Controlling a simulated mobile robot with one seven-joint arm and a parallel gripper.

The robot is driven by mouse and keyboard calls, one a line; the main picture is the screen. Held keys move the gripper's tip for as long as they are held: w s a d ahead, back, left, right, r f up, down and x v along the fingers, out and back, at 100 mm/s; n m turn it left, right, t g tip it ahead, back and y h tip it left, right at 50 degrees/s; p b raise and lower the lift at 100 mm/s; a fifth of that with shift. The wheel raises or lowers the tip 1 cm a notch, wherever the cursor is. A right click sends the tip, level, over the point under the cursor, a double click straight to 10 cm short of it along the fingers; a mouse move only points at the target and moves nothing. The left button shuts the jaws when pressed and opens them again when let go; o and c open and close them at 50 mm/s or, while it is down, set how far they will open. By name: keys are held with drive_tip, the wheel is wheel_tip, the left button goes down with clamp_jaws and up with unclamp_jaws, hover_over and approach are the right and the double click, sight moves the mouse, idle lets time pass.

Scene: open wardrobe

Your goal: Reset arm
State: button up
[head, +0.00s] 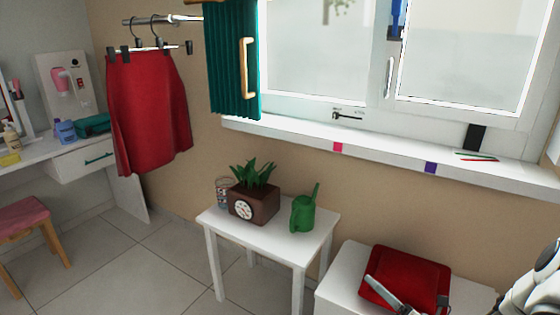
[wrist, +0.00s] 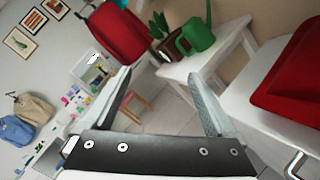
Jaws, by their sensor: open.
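My gripper (wrist: 162,74) is open in the wrist view, its two fingers spread apart with nothing between them. In the head view, part of my gripper (head: 390,295) shows at the bottom right, in front of a red folded cloth (head: 415,268). I cannot tell whether it touches the cloth. The cloth lies on a white cabinet (head: 340,271) and also shows at the right of the wrist view (wrist: 292,75). My white arm enters at the right edge of the head view.
A white table (head: 270,237) holds a brown planter (head: 253,205) and a green watering can (head: 305,211). A red skirt (head: 150,110) hangs from a rail (head: 165,20). A windowsill (head: 380,150) runs above. A pink-topped stool (head: 33,218) stands left; floor between is clear.

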drive_tip(key=s+a+r+n+g+y, duration=0.2)
drive_tip(key=a+r+n+g+y, duration=0.2)
drive_tip(key=a+r+n+g, duration=0.35)
drive_tip(key=s+a+r+n+g+h, duration=0.45)
drive_tip(key=s+n, duration=0.35)
drive_tip(key=n, duration=0.2)
drive_tip(key=s+a+r+n+g+h, duration=0.3)
drive_tip(key=s+a+r+n+g, duration=0.25)
drive_tip(key=n, duration=0.55)
drive_tip(key=s+d+r+n+t+h, duration=0.65)
drive_tip(key=s+r+n, duration=0.25)
drive_tip(key=n, duration=0.2)
wheel_tip(320, 180, up, 20)
drive_tip(key=p, duration=2)
drive_tip(key=shift+w+a+t, duration=0.15)
drive_tip(key=shift+a+t, duration=0.15)
drive_tip(key=shift+a, duration=0.05)
drive_tip(key=shift+f, duration=0.15)
